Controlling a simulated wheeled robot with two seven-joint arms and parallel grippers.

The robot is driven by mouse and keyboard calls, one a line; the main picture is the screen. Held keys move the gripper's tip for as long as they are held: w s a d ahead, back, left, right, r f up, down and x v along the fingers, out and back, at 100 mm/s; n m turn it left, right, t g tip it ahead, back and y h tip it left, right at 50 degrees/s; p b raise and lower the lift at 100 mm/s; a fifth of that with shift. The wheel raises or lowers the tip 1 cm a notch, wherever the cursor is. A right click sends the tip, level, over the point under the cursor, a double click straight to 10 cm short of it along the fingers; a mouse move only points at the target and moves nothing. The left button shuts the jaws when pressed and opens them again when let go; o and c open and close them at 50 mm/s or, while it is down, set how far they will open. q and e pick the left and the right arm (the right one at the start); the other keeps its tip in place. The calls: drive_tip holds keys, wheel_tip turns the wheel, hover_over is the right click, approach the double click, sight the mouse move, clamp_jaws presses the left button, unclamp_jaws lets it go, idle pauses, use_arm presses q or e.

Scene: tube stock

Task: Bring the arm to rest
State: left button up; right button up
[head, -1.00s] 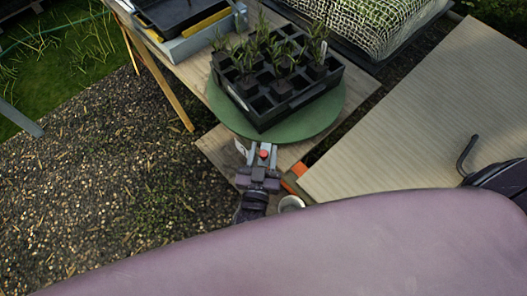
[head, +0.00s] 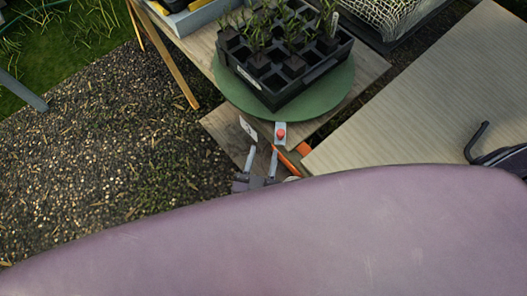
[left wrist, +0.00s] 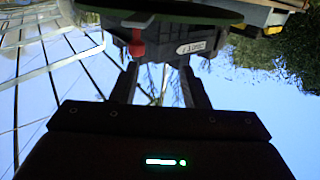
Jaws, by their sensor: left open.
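My left gripper (head: 261,162) is open and empty, low in the middle of the head view, just above my purple body edge. Its two fingers point away from me, toward the bench. In the left wrist view the open fingers (left wrist: 160,78) frame nothing held. Just beyond them is a small grey block with a red button (head: 281,133). The red part also shows in the left wrist view (left wrist: 137,46). Most of my left arm is hidden behind my body. My right gripper is not in view.
A black cell tray (head: 262,92) with seedlings stands on a green round turntable (head: 340,98) on the wooden bench. An orange item (head: 286,160) lies near the gripper. A ribbed board (head: 420,95) and a dark hooked thing (head: 477,142) are at right. Gravel (head: 110,150) is open at left.

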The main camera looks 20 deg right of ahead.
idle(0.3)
use_arm(q)
drive_tip(key=s+a+f+g+y, duration=0.15)
drive_tip(key=a+f, duration=0.25)
drive_tip(key=f, duration=0.4)
drive_tip(key=s+a+f+g+y, duration=0.1)
drive_tip(key=s+a+f+g, duration=0.2)
drive_tip(key=f, duration=0.6)
drive_tip(key=a+f+g+y, duration=0.1)
drive_tip(key=a+f+g, duration=0.1)
drive_tip(key=a+f, duration=0.45)
drive_tip(key=s+a+f+n+g+y, duration=0.2)
drive_tip(key=s+a+f+g, duration=0.6)
drive_tip(key=s+a+f, duration=0.9)
drive_tip(key=shift+s+n+g+y, duration=0.4)
drive_tip(key=shift+s+y, duration=0.3)
drive_tip(key=shift+y, duration=0.45)
